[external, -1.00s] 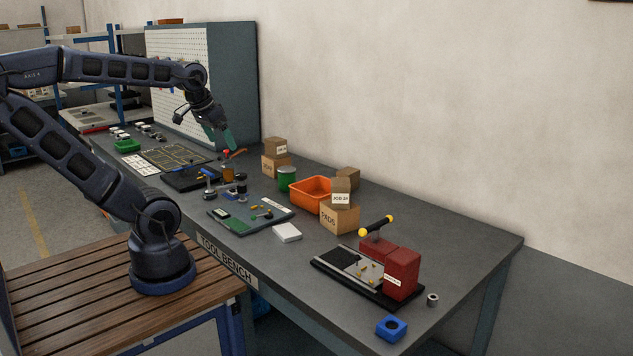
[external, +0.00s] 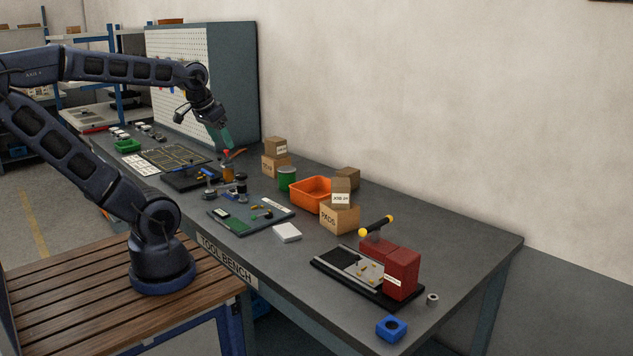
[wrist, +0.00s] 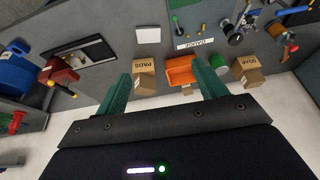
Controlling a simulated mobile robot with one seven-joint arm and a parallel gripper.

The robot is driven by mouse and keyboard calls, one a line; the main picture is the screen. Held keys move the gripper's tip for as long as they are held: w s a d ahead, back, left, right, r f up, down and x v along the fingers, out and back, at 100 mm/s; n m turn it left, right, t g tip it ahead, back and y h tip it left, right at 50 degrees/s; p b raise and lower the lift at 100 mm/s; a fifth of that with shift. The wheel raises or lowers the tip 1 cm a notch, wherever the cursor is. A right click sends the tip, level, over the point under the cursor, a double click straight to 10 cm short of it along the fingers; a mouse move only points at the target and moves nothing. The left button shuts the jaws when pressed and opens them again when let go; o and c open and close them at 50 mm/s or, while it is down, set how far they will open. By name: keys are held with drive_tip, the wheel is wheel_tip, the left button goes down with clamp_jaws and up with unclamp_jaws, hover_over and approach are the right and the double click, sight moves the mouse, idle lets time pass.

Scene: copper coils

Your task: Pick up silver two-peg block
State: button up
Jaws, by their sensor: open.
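My gripper (external: 227,137) hangs in the air over the far part of the bench, in front of the pegboard. In the wrist view its two green fingers (wrist: 162,82) are spread wide, with nothing held between them. I cannot clearly make out a silver two-peg block. A cluster of small silver and blue fixtures (external: 225,191) stands on the bench, nearer the camera than the gripper and too small to tell apart. In the wrist view, silver and blue parts (wrist: 237,38) lie at the upper right, beyond the right finger.
An orange bin (external: 309,191), a green can (external: 287,178) and cardboard boxes (external: 340,217) line the wall side. A red-blocked fixture (external: 402,273) and a blue block (external: 391,328) stand at the near end. A white box (external: 287,232) lies mid-bench; bare bench surrounds it.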

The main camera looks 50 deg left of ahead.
drive_tip(key=w+a+f+m+g+y, duration=0.1)
drive_tip(key=w+a+f+m+g, duration=0.1)
drive_tip(key=w+a+m, duration=0.65)
drive_tip(key=m+g+h, duration=0.1)
drive_tip(key=m+g, duration=0.2)
drive_tip(key=m, duration=0.6)
hover_over(235, 191)
wheel_tip(235, 191, down, 23)
drive_tip(key=f, duration=0.4)
drive_tip(key=shift+w+a+f, duration=0.2)
drive_tip(key=shift+a+f, duration=0.35)
drive_tip(key=shift+f, duration=2.45)
drive_tip(key=shift+w, duration=0.1)
drive_tip(key=c, duration=1.4)
drive_tip(key=shift+o, duration=0.2)
drive_tip(key=shift+r, duration=0.2)
